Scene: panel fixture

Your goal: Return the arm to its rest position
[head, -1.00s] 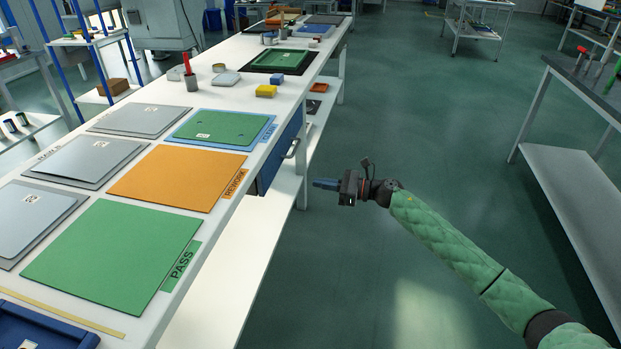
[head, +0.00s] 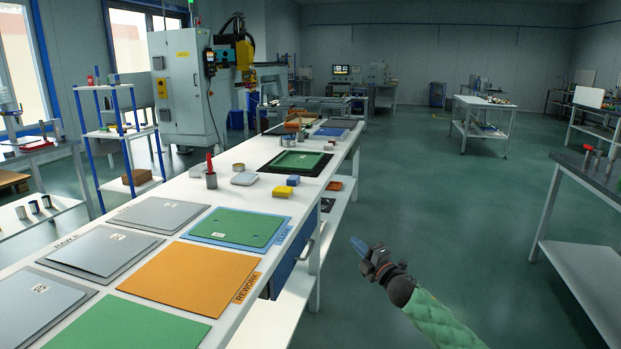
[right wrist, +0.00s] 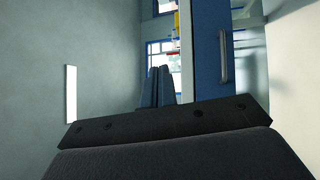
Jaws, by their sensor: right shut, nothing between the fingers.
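My right arm, in a green quilted sleeve (head: 440,322), reaches in from the lower right of the head view. Its gripper (head: 357,244) is over the aisle floor, to the right of the white workbench and apart from it. The gripper is shut and empty. In the right wrist view its blue fingers (right wrist: 158,86) stand close together beyond the dark gripper body. A blue drawer front with a metal handle (right wrist: 223,55) shows to the right of the fingers there. My left gripper is in neither view.
The white workbench (head: 228,329) holds grey panels (head: 160,213), a green panel (head: 238,227) on a blue mat, an orange REWORK mat (head: 190,278) and a green mat (head: 122,328). A dark-topped bench (head: 600,185) stands at right. The aisle floor (head: 440,200) between is open.

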